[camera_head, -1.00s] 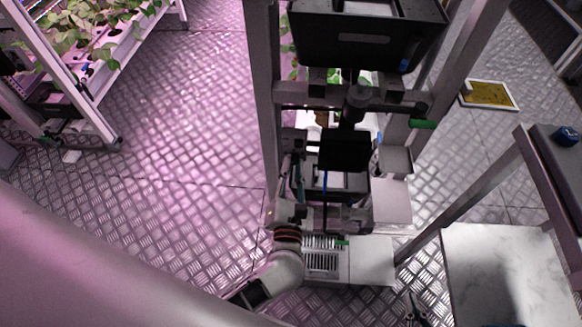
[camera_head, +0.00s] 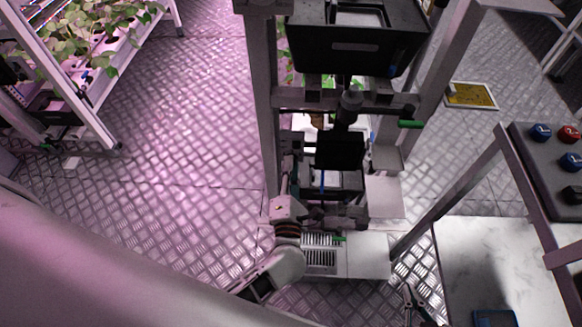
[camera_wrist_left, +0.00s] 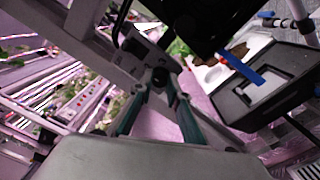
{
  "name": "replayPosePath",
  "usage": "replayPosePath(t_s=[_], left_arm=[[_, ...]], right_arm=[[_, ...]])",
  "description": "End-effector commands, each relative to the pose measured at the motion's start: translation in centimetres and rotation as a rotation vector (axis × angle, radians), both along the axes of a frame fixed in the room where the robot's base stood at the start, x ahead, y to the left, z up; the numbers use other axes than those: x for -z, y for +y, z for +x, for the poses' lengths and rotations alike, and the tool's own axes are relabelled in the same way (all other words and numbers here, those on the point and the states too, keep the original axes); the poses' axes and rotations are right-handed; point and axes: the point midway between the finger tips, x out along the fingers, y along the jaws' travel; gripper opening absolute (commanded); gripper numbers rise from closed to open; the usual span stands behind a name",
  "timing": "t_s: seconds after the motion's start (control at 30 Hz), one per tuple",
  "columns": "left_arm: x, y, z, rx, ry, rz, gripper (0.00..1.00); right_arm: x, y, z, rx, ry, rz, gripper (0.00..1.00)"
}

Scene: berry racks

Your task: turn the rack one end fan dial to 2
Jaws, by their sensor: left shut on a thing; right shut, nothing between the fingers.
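My left gripper (camera_wrist_left: 160,82) is seen in the left wrist view with its two green-edged fingers converging on a small dark knob, the fan dial (camera_wrist_left: 160,73). The fingers are shut on it. The dial sits at the lower end of a grey box (camera_wrist_left: 143,45) on the rack frame. Its marks and setting cannot be read. In the head view my left gripper (camera_head: 287,180) is beside the rack's left post, mostly hidden by its own wrist, and the dial is hidden there. My right gripper (camera_head: 416,304) is at the bottom edge, shut and empty.
The rack's post (camera_head: 262,110) and black bins (camera_head: 350,50) stand close to my left arm. A bench (camera_head: 500,255) with a dark panel of blue and red knobs is at right. A planted rack (camera_head: 85,75) stands far left. The metal floor between is clear.

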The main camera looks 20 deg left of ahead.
Motion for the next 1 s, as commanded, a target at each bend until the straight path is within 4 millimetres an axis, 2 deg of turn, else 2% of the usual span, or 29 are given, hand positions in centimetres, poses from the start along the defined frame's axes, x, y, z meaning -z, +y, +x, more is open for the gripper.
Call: replayPosePath(t_s=[0.37, 0.4, 0.47, 0.83, 1.0], left_arm=[[0.0, -0.1, 0.0, 0.002, 0.001, 0.005, 0.0], [0.0, -0.1, 0.0, 0.002, 0.0, 0.004, 0.19], [0.0, -0.1, 0.0, 0.002, 0.0, 0.004, 0.33], [0.0, -0.1, -0.1, 0.001, 0.001, 0.004, 0.33], [0.1, -0.5, -1.6, 0.001, 0.003, 0.003, 0.33]], right_arm=[[0.1, 0.0, -0.2, -0.002, 0.004, 0.0, 0.0], [0.1, 0.0, -0.2, -0.003, 0.003, -0.001, 0.0], [0.1, 0.0, -0.2, -0.005, 0.003, -0.002, 0.0], [0.3, 0.1, -0.5, -0.007, 0.009, -0.002, 0.0], [0.2, 0.1, -0.3, -0.006, 0.006, -0.002, 0.0]])
